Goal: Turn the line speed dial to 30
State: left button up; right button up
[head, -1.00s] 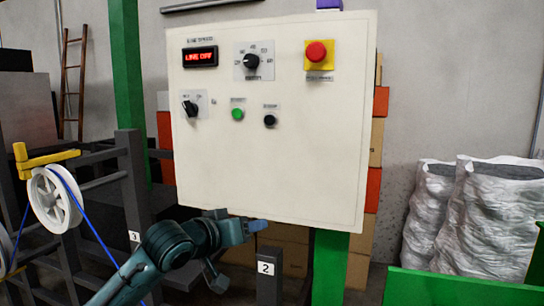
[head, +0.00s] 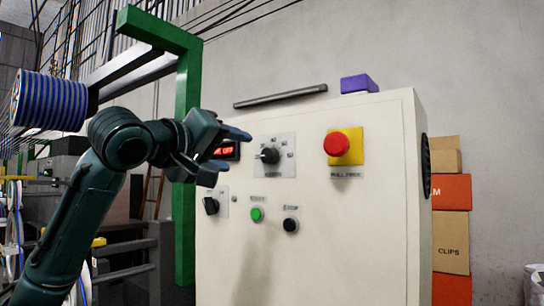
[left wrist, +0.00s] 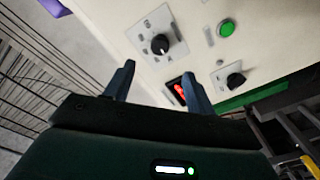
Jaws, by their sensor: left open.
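The line speed dial (head: 269,155) is a black knob on a pale square plate with marks around it, on the upper front of the cream control panel (head: 330,235). It also shows in the left wrist view (left wrist: 160,45), ahead of the fingers. Its exact setting is too small to read. My left gripper (head: 234,150) is open and empty, just left of the dial in the head view and apart from it. In the left wrist view both blue fingers (left wrist: 159,72) are spread. The red display (head: 226,152) is partly hidden by this gripper. My right gripper is not in view.
A red stop button (head: 338,144) on a yellow plate is right of the dial. Below are a black selector (head: 211,205), a green button (head: 257,214) and a black button (head: 291,225). A green post (head: 187,200) stands at the panel's left. A purple block (head: 358,83) is on top.

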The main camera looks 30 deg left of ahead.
aim_at(266, 158)
pick_arm(q)
jog(key=w+p, duration=0.3)
jog(key=w, duration=0.9)
jog(key=shift+d+p, duration=0.1)
jog(key=shift+p, duration=0.25)
jog(key=shift+s, duration=0.1)
jog(key=c, duration=1)
jog(key=shift+m, duration=0.4)
jog(key=m, duration=0.3)
jog(key=shift+f+m, duration=0.15)
jog(key=shift+m, duration=0.15)
jog(key=m, duration=0.4)
jog(key=shift+m, duration=0.4)
